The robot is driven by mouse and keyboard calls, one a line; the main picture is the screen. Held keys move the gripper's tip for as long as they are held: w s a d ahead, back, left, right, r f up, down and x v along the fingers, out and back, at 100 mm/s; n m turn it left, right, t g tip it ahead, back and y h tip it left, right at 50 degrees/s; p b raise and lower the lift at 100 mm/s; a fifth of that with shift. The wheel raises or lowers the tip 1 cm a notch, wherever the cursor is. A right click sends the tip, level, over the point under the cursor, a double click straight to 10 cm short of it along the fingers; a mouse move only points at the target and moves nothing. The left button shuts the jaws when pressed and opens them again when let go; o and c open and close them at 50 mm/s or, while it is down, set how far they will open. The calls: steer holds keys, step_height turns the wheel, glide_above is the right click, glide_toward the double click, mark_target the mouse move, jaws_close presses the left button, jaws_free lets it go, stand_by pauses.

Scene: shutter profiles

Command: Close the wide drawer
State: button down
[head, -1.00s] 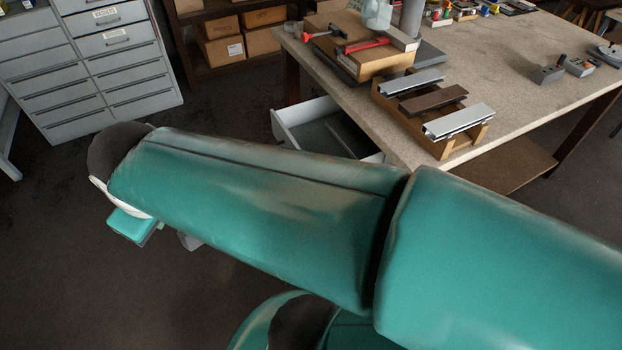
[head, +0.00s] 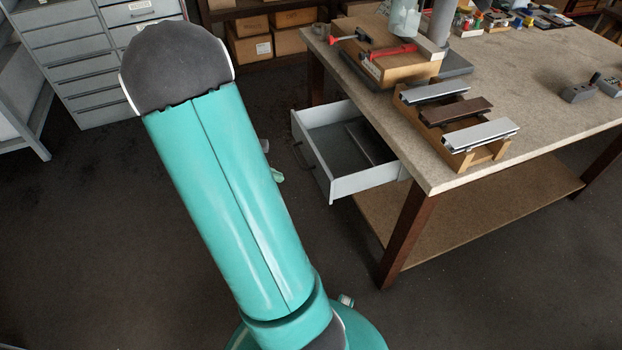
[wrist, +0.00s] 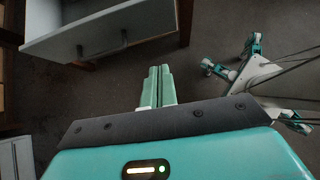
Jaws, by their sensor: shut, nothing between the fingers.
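The wide drawer (head: 365,183) is pale grey and stands pulled out from under the workbench at its left end. Its dark handle (head: 300,156) is on the left-facing front. In the wrist view the drawer (wrist: 100,36) fills the upper left, with its handle (wrist: 123,38) on the near face. My gripper (wrist: 160,70) is shut and empty, below and to the right of the handle in that view, with floor around the fingertips. In the head view my arm hides most of the gripper; only a small green part shows left of the drawer.
The workbench (head: 540,110) carries a rack (head: 470,155) of profiles and a wooden block with red-handled tools (head: 395,55). A grey cabinet (head: 95,75) stands at the back left. Dark floor is clear in front of the drawer. My own legs show right in the wrist view.

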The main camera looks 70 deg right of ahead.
mark_target(324, 184)
steer(key=x, duration=0.4)
steer(key=s+r+x, duration=0.1)
steer(key=x, duration=0.4)
steer(key=d+x, duration=0.1)
steer(key=x, duration=0.3)
steer(key=shift+s+d+r, duration=0.15)
steer(key=shift+s+r, duration=0.05)
steer(key=shift+s, duration=0.1)
steer(key=shift+s+d, duration=0.3)
steer(key=shift+d, duration=0.05)
steer(key=s+d, duration=1.6)
steer(key=shift+s+d, duration=0.25)
steer(key=shift+s, duration=0.1)
steer(key=shift+s+d, duration=0.2)
steer(key=shift+s, duration=0.05)
